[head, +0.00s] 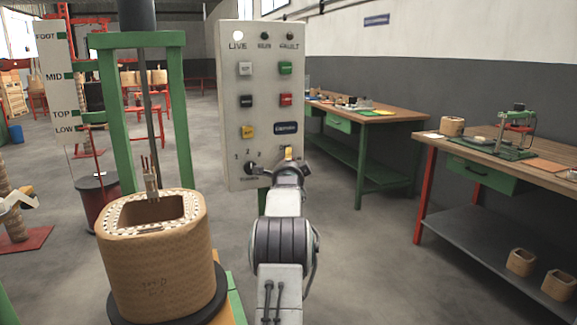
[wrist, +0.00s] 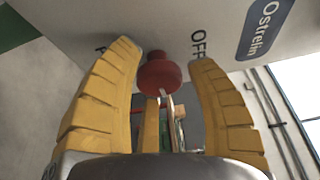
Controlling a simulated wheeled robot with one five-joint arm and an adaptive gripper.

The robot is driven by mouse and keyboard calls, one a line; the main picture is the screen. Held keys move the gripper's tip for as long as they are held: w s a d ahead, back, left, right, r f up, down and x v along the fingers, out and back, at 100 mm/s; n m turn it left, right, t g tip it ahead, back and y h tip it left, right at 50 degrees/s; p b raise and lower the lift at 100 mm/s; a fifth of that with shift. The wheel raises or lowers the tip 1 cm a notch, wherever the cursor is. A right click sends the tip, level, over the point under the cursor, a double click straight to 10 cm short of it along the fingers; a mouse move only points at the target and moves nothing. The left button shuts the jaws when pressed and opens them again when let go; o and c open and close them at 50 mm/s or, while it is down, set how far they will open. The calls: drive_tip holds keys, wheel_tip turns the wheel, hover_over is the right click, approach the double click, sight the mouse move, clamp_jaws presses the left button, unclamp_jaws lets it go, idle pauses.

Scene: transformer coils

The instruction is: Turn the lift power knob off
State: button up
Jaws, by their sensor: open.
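The control panel (head: 235,110) is a light grey box on a green stand, with a lit white LIVE lamp (head: 238,36) at its top left. In the wrist view a round red knob (wrist: 160,74) stands out from the panel face, with OFF printed to its right. My gripper (wrist: 166,54) is open, its yellow fingers on either side of the knob with gaps showing. In the head view my gripper (head: 288,155) is at the panel's lower right and hides the knob. Which way the knob points is not clear.
A black selector knob (head: 250,168) numbered 1 to 3 is left of my gripper. Several push buttons sit above. A wound coil (head: 160,260) stands close at left. Workbenches (head: 375,115) line the right wall; the floor between is clear.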

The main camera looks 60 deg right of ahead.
drive_tip(key=shift+w+d, duration=0.1)
drive_tip(key=shift+d, duration=0.05)
drive_tip(key=shift+c, duration=0.2)
drive_tip(key=c, duration=0.9)
